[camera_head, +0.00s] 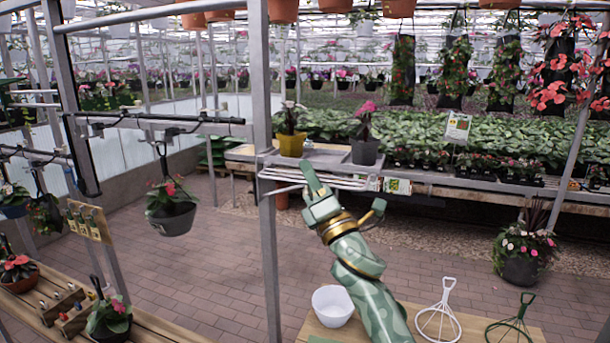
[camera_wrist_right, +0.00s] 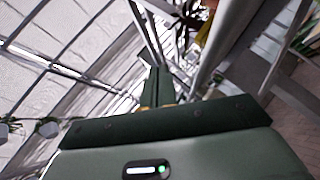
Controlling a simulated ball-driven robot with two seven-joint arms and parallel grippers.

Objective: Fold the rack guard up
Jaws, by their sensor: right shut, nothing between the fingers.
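My right gripper (camera_head: 308,172) is shut and empty, at the front edge of the grey rack shelf (camera_head: 327,151). Pale thin bars (camera_head: 325,181), which look like the rack guard, run along that front edge, low and roughly level with the shelf. The gripper and forearm cover part of them. I cannot tell whether the fingers touch the bars. In the right wrist view the closed fingers (camera_wrist_right: 158,85) point toward metal bars and posts; the guard is not clearly distinguishable there. My left gripper is not in view.
A yellow pot (camera_head: 291,145) and a dark grey pot (camera_head: 364,152) stand on the shelf. A metal post (camera_head: 267,230) rises just left of my gripper. A hanging pot (camera_head: 172,218) is further left.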

